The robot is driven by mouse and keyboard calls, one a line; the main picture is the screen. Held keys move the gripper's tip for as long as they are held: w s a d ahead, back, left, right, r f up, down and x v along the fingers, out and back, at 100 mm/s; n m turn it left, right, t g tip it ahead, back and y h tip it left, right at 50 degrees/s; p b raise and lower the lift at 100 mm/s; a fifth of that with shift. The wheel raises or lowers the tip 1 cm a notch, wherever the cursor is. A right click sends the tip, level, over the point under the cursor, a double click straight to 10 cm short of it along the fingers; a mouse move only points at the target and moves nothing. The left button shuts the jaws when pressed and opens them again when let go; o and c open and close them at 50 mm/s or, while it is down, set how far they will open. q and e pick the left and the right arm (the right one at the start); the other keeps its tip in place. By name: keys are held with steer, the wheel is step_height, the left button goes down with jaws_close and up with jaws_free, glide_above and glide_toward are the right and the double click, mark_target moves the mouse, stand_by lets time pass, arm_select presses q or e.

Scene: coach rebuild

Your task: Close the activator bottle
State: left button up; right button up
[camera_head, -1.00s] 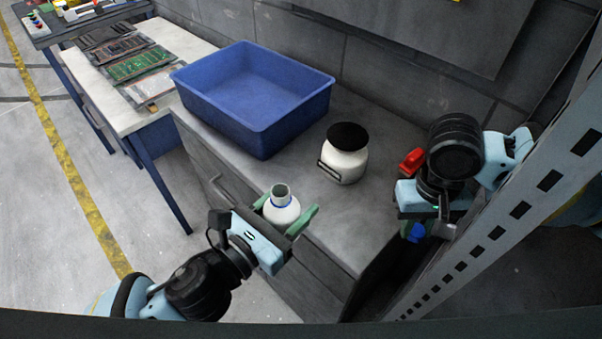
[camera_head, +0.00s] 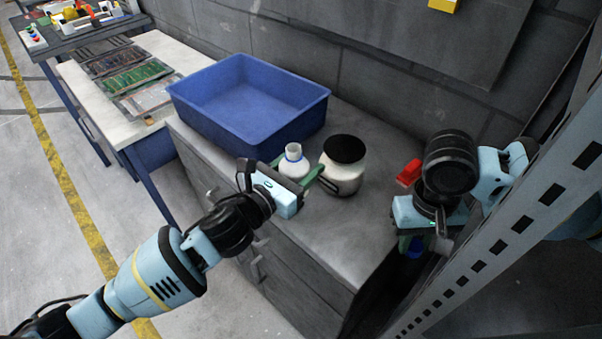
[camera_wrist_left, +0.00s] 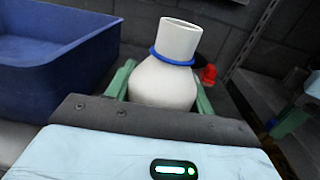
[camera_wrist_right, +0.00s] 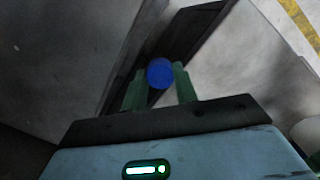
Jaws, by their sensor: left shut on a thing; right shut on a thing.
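The white activator bottle (camera_head: 293,166) has an open neck with a blue ring. My left gripper (camera_head: 298,180) is shut on its body; the left wrist view shows the bottle (camera_wrist_left: 165,84) upright or slightly tilted between the green fingers (camera_wrist_left: 160,90). In the head view it is beside the dark-lidded white jar and in front of the blue bin. The blue cap (camera_wrist_right: 160,73) is between the fingers of my right gripper (camera_wrist_right: 160,84), which is shut on it. In the head view my right gripper (camera_head: 415,246) points down at the cabinet's right end, with the cap (camera_head: 416,248) partly hidden.
A blue bin (camera_head: 183,103) stands on the grey cabinet top (camera_head: 345,236). The white jar (camera_head: 342,172) with a black lid is close to my left gripper. A red object (camera_head: 409,172) lies near my right arm. A perforated metal upright (camera_head: 535,200) stands at the right.

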mark_target(301, 176)
arm_select(q)
steer(key=shift+w, duration=0.1)
